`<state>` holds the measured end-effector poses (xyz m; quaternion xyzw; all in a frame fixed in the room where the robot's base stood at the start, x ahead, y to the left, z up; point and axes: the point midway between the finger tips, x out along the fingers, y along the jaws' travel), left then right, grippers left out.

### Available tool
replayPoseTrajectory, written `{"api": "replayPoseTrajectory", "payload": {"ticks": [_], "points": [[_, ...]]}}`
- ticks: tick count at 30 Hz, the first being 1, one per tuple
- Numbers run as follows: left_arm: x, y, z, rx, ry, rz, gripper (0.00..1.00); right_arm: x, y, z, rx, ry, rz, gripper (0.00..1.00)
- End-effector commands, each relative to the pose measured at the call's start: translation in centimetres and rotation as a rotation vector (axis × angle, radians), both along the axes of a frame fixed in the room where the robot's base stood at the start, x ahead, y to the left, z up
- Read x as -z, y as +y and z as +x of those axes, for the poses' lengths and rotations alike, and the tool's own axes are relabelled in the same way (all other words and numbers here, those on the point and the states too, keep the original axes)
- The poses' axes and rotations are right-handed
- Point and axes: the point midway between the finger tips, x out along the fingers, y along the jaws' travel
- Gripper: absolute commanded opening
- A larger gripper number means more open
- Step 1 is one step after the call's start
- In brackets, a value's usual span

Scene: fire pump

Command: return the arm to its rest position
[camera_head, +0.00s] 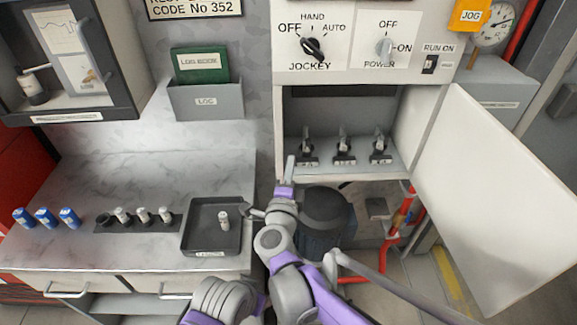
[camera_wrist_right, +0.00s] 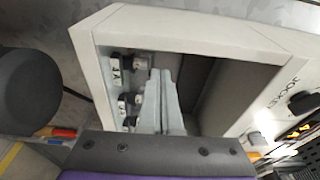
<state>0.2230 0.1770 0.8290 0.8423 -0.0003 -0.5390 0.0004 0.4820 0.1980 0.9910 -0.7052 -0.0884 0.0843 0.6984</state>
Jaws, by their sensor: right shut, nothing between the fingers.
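My right arm rises from the bottom middle of the head view. Its gripper (camera_head: 290,168) points up, in front of the left edge of the open cabinet (camera_head: 340,92). In the right wrist view the two grey fingers (camera_wrist_right: 165,88) are together with nothing between them. They point toward the cabinet's opening; I cannot tell whether the tips are inside it. My left gripper does not show.
Several black holders (camera_head: 343,148) stand inside the cabinet. Its white door (camera_head: 495,195) hangs open at right. A tray (camera_head: 205,245) with a small cylinder lies on the counter (camera_head: 130,180), left of my arm. A dark cylinder (camera_head: 325,215) and red pipe (camera_head: 390,245) are below the cabinet.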

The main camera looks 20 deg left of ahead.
Motion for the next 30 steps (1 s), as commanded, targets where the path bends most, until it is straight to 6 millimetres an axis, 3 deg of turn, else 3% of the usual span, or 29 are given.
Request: {"api": "replayPoseTrajectory", "payload": {"ticks": [14,17,20,24,26,30], "points": [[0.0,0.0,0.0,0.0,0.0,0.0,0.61,-0.1,-0.1,0.0,-0.001,0.0,-0.002,0.0],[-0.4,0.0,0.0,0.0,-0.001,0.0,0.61,-0.9,-0.9,0.1,-0.018,-0.015,-0.036,0.0],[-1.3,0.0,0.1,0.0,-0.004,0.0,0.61,-2.9,-3.2,0.2,-0.073,-0.046,-0.139,0.0],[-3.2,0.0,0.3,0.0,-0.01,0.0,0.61,-5.2,-8.5,-1.3,-0.205,-0.074,-0.421,0.0],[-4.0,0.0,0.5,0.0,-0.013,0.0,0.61,-5.1,-11.2,-2.6,-0.267,-0.058,-0.562,0.0],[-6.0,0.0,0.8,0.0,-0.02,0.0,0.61,-2.7,-18.2,-7.0,-0.398,0.052,-0.892,0.0]]}}
